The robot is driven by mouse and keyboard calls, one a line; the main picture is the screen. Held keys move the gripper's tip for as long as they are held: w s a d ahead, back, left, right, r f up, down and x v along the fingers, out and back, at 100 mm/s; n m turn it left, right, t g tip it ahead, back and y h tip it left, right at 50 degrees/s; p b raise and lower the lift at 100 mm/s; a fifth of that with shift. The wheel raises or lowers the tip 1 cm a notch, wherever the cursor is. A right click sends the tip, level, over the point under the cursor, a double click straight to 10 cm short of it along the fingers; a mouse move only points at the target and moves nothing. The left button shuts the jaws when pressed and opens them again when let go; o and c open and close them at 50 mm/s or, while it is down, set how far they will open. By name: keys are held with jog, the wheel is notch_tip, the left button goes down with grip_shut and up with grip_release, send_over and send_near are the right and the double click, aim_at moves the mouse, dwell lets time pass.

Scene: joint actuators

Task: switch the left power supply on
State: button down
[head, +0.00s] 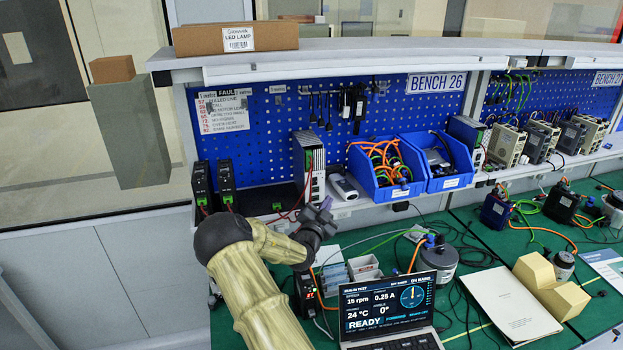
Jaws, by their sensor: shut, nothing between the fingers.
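Two narrow black units with small green parts stand side by side at the left end of the shelf under the blue pegboard. The left one (200,182), which looks like the left power supply, is upright, with a red wire at its foot. The right one (226,179) stands close beside it. Their switches are too small to make out. My gripper (326,207) is shut and empty, to the right of both units and apart from them, below a taller white-and-black unit (312,172). My arm covers part of the bench below the two units.
Blue bins (408,190) with orange cables stand right of the gripper. A laptop (388,308) reading READY, a round motor (437,258) and loose cables crowd the green bench. Red wires cross the shelf edge. An overhead shelf (330,68) juts out above.

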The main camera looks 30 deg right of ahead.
aim_at(314, 182)
jog(key=w+d+b, duration=0.1)
jog(key=w+b, duration=0.1)
jog(key=w, duration=0.6)
jog(key=shift+w, duration=0.4)
dwell(1.0)
jog(key=shift+w, duration=0.1)
jog(key=shift+s+d, duration=0.2)
jog(key=shift+w+a, duration=0.15)
jog(key=shift+a, duration=0.05)
